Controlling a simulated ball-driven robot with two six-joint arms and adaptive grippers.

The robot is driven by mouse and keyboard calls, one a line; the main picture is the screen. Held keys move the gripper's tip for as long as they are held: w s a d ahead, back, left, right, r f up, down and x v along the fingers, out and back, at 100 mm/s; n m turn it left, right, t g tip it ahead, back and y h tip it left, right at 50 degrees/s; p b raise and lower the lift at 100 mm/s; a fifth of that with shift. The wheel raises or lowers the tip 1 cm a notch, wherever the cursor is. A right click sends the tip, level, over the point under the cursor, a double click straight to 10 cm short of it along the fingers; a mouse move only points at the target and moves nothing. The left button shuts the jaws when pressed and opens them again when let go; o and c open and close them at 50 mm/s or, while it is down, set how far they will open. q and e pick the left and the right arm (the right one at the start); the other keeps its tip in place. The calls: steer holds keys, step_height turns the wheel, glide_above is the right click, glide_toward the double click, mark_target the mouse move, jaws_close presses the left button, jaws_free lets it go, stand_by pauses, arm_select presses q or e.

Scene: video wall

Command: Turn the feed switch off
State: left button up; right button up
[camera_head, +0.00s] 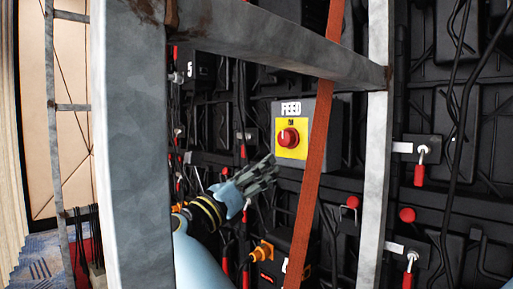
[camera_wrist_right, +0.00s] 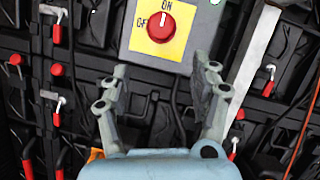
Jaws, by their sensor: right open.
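The feed switch is a grey box labelled FEED with a yellow plate (camera_head: 282,151) and a round red knob (camera_head: 288,138). In the right wrist view the red knob (camera_wrist_right: 153,23) sits on its yellow plate (camera_wrist_right: 146,49), with ON above it and OFF to its left. A pale mark on the knob seems to point up towards ON. My right gripper (camera_head: 266,171) is just below and left of the switch in the head view. In the right wrist view its fingers (camera_wrist_right: 163,74) are spread and empty, below the knob and apart from it. My left gripper is not visible.
A grey metal frame (camera_head: 131,170) stands at the left, with a crossbar above the switch and an upright (camera_head: 375,170) to its right. An orange strap (camera_head: 316,145) hangs across the box's right part. Black panels carry cables and red-handled levers (camera_head: 420,174).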

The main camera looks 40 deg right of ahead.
mark_target(283, 140)
steer(key=x, duration=0.3)
steer(key=r+p+x, duration=0.1)
steer(key=x, duration=0.3)
steer(key=p+x, duration=0.1)
steer(key=x, duration=0.2)
steer(key=shift+w+r, duration=0.15)
steer(key=shift+r, duration=0.25)
steer(key=shift+d, duration=0.25)
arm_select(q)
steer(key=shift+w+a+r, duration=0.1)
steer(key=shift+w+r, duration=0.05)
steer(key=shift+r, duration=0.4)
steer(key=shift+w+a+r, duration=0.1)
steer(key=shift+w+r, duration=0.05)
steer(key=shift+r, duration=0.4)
